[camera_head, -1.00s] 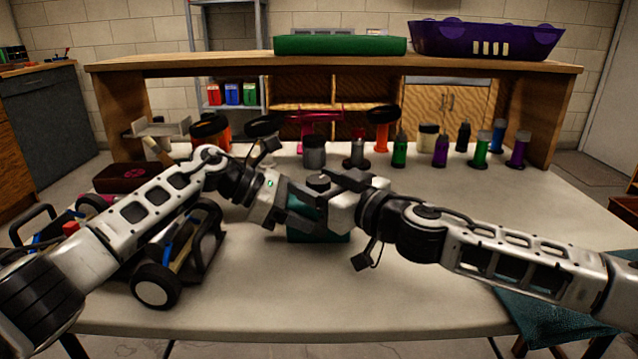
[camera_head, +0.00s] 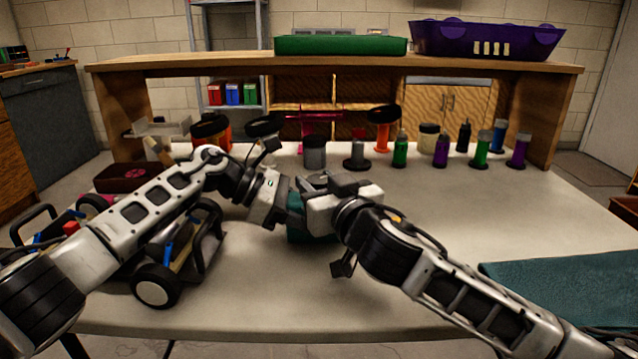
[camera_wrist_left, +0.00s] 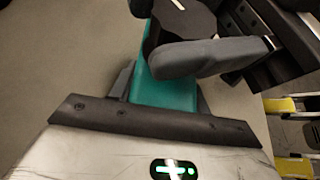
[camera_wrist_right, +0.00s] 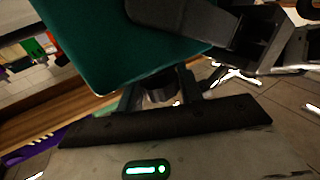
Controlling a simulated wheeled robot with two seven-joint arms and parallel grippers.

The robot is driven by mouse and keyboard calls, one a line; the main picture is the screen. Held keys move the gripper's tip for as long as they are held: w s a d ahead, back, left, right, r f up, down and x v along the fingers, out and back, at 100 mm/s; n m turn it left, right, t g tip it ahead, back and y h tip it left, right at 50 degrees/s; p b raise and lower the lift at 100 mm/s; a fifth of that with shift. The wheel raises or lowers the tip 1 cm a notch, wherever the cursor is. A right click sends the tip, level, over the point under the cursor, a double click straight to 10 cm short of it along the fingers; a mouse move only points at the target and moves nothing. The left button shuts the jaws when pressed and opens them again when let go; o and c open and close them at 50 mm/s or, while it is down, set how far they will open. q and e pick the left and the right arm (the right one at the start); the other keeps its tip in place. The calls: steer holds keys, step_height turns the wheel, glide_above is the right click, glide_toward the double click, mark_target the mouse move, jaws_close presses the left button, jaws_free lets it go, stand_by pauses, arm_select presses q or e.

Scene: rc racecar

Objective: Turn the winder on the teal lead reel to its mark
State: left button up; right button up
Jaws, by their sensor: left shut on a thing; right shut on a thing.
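The teal lead reel (camera_head: 308,236) stands above the middle of the table, mostly hidden behind my grippers in the head view. Its teal body (camera_wrist_left: 163,95) shows in the left wrist view between the fingers of my left gripper (camera_head: 287,208), which is shut on it. The winder is a dark knob (camera_wrist_left: 183,20) on the reel, with a short white line visible near it. My right gripper (camera_head: 316,184) is shut on the winder. In the right wrist view the dark winder (camera_wrist_right: 158,96) is between the fingers, beside the teal body (camera_wrist_right: 115,45). The mark's alignment cannot be told.
An RC car chassis (camera_head: 165,270) with black wheels stands at left under my left arm. Several bottles and pots line the back, including a green bottle (camera_head: 400,152). A teal cloth (camera_head: 560,285) lies at right. The table's front middle is clear.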

steer(key=shift+m+t+h, duration=0.4)
steer(key=shift+m+h, duration=0.65)
steer(key=shift+h, duration=0.55)
steer(key=shift+m+t+h, duration=0.4)
steer(key=shift+m+h, duration=0.65)
steer(key=shift+h, duration=0.55)
steer(key=o, duration=1)
steer(key=s, duration=0.7)
steer(key=shift+s+d, duration=0.25)
steer(key=shift+s, duration=0.05)
